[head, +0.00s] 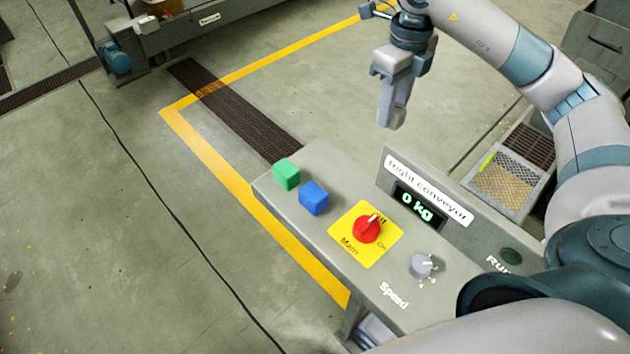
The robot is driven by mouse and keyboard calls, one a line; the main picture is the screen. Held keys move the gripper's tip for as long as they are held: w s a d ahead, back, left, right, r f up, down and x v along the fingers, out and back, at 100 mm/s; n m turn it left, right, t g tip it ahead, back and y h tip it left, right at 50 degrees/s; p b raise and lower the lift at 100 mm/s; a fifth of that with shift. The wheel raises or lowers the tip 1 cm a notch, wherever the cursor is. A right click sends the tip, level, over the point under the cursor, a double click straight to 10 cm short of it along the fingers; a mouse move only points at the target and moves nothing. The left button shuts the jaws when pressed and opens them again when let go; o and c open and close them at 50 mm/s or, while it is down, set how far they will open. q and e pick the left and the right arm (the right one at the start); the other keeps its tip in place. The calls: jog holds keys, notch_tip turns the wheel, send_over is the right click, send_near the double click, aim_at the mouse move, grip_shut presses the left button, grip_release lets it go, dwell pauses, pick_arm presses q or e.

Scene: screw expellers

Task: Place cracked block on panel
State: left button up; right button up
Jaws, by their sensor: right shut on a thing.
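The control panel (325,233) is a grey sloping top in the lower middle of the head view. A green block (286,174) and a blue block (313,198) sit side by side near its far left end. I see no cracks on either at this size. My right gripper (391,120) hangs above and beyond the panel, pointing down, clear of both blocks. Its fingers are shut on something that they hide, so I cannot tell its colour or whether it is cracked. My left gripper is not in view.
A red main switch (367,229) on a yellow plate and a grey speed knob (422,265) stand up from the panel. The raised display (415,207) reads 0 kg. A metal bin (505,184) is at the right. Bare panel lies around the blocks.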

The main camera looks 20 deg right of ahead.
jog(key=shift+w+d+f, duration=0.1)
jog(key=shift+a+f+p, duration=0.15)
jog(key=shift+a+p, duration=0.15)
jog(key=shift+a, duration=0.2)
jog(key=a+f+p, duration=0.1)
jog(key=a+f, duration=0.1)
jog(key=a, duration=0.1)
jog(key=w+a+f+p, duration=0.1)
jog(key=a+f+p, duration=0.1)
jog(key=a, duration=0.2)
jog(key=w+a+f+p, duration=0.1)
jog(key=a+f, duration=0.1)
jog(key=a, duration=0.1)
jog(key=shift+a+f+p, duration=0.25)
jog(key=shift+p, duration=0.15)
jog(key=shift+f+p, duration=1.1)
jog(key=shift+f, duration=0.95)
